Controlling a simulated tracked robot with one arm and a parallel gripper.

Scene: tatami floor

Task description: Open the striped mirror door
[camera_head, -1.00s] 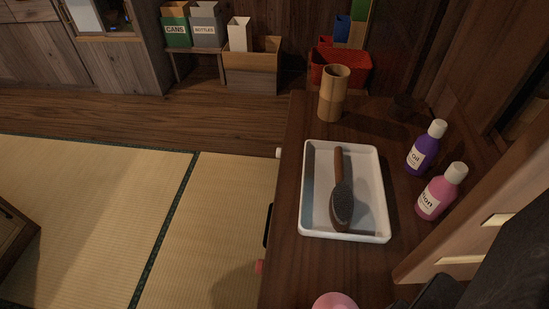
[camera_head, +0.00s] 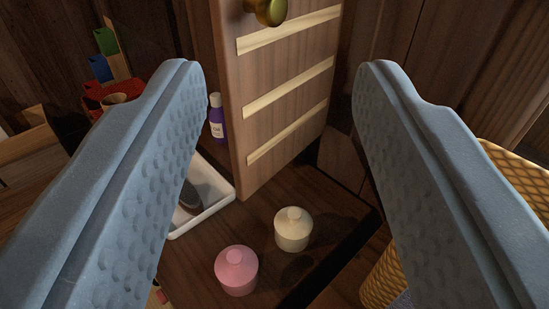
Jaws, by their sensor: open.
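The striped door (camera_head: 282,100) is a brown wooden panel with several pale horizontal strips. It stands upright over the dark wooden top, at an angle to the wooden wall behind it. Its mirror face does not show. A round brass knob (camera_head: 268,10) sits on the striped face, cut by the top edge of the view. My gripper (camera_head: 280,75) is open and empty. Its two blue-grey dimpled fingers are wide apart, with the door and knob seen between them. The knob appears just above the level of the fingertips, and neither finger visibly grips it.
A pink lidded jar (camera_head: 236,272) and a cream lidded jar (camera_head: 293,230) stand on the dark top in front of the door. A white tray (camera_head: 222,199) with a brush and a purple bottle (camera_head: 217,124) are left of the door. A yellow woven basket (camera_head: 522,178) is at right.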

